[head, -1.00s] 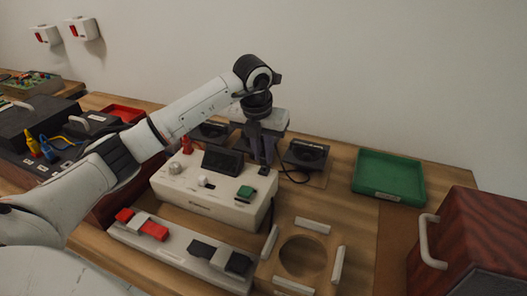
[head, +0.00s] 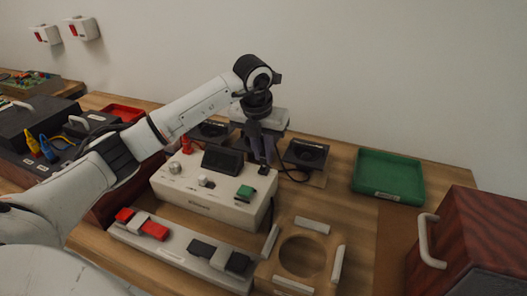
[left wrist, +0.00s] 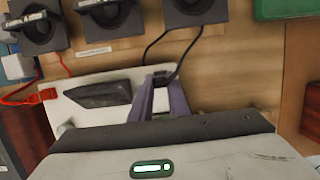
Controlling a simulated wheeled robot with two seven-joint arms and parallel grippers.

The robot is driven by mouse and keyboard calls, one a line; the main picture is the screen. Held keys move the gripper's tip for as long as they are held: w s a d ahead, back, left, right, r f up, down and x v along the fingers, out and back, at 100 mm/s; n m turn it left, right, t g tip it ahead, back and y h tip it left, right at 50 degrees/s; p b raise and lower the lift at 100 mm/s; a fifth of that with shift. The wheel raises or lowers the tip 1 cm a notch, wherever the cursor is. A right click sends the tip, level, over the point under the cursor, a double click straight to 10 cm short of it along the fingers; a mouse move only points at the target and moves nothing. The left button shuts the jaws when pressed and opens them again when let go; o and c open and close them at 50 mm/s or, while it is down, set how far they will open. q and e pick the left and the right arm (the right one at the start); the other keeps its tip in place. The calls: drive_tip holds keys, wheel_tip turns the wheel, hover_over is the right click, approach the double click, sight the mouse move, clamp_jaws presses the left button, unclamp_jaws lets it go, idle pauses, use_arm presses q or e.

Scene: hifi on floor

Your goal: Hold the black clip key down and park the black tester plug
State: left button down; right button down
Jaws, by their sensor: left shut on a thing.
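My left gripper (head: 263,155) points down over the back right corner of the cream tester box (head: 200,209). It is shut on the black tester plug (head: 264,170), which also shows between the fingers in the left wrist view (left wrist: 161,76). A black cable runs from the plug toward the back. I cannot tell whether the plug touches the box. The black clip key (head: 237,262) is on the grey bar (head: 182,259) in front of the tester, right of the red clip key (head: 142,223). No gripper is on either key. My right gripper is not in view.
A red plug (head: 186,145) stands at the tester's back left. Black speaker units (head: 305,153) sit behind. A green tray (head: 388,177) and a dark red wooden box (head: 475,245) are to the right. A wooden ring fixture (head: 303,257) lies in front. Bare tabletop shows between.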

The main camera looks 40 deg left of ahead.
use_arm(q)
drive_tip(key=shift+f+b, duration=0.55)
drive_tip(key=shift+f, duration=0.35)
idle(0.7)
idle(0.3)
drive_tip(key=c, duration=1.6)
unclamp_jaws()
drive_tip(key=shift+r, duration=0.4)
drive_tip(key=shift+w+p+v, duration=0.15)
drive_tip(key=shift+p+v, duration=0.55)
drive_tip(key=shift+v, duration=1.7)
drive_tip(key=shift+w+p+v, duration=0.2)
drive_tip(key=shift+p+v, duration=0.45)
drive_tip(key=shift+v, duration=1.75)
drive_tip(key=shift+w+p+v, duration=0.15)
drive_tip(key=shift+p+v, duration=0.55)
drive_tip(key=shift+v, duration=1.7)
drive_tip(key=shift+r, duration=0.1)
